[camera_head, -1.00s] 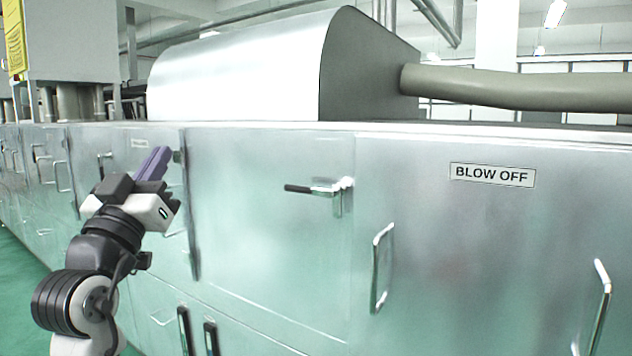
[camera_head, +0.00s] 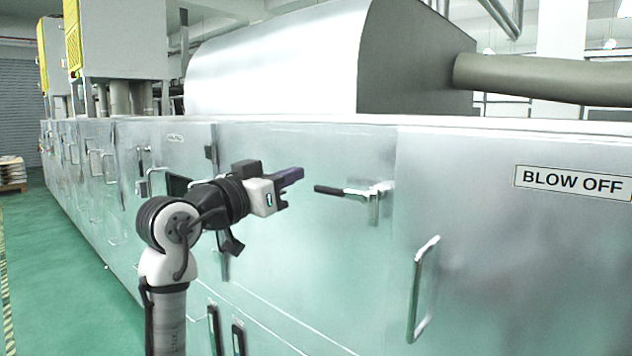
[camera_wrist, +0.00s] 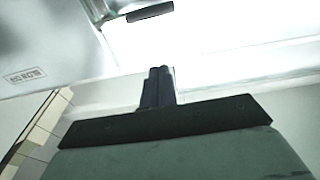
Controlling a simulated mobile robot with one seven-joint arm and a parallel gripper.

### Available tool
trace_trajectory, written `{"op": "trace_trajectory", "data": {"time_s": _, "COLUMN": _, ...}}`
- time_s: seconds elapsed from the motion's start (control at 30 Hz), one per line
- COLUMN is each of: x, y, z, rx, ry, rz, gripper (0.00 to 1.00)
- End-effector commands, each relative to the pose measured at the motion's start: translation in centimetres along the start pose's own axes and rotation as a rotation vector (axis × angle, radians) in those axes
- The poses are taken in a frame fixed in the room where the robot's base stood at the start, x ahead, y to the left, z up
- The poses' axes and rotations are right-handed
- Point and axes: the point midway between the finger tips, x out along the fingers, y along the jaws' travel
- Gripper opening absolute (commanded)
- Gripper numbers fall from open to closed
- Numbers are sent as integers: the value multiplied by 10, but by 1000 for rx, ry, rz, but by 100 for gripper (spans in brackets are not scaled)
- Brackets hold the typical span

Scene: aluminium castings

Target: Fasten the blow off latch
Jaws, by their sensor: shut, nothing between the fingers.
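The blow off latch (camera_head: 360,191) is a metal lever with a black grip, mounted near the top right of a closed metal door panel. Its lever lies almost level, with the black grip pointing left. The BLOW OFF label (camera_head: 571,182) is on the panel to its right. My gripper (camera_head: 300,173) is shut and empty, a little left of and above the black grip, apart from it in the picture. In the wrist view the shut fingers (camera_wrist: 158,82) point up the picture, and the latch's black grip (camera_wrist: 150,11) shows beyond them near the top edge.
A vertical metal handle (camera_head: 422,289) sits on the panel right of and below the latch. A rounded metal hood (camera_head: 280,62) and a thick pipe (camera_head: 545,78) are above. Open green floor (camera_head: 75,260) lies to the left.

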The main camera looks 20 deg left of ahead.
Motion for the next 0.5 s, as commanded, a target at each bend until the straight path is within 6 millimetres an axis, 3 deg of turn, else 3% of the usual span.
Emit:
{"op": "trace_trajectory", "data": {"time_s": 0.17, "x": 22, "y": 0, "z": -2, "rx": 0, "ry": -2, "rz": 1, "gripper": 0}}
{"op": "trace_trajectory", "data": {"time_s": 0.5, "x": 96, "y": 0, "z": -4, "rx": -1, "ry": -1, "rz": 1, "gripper": 0}}
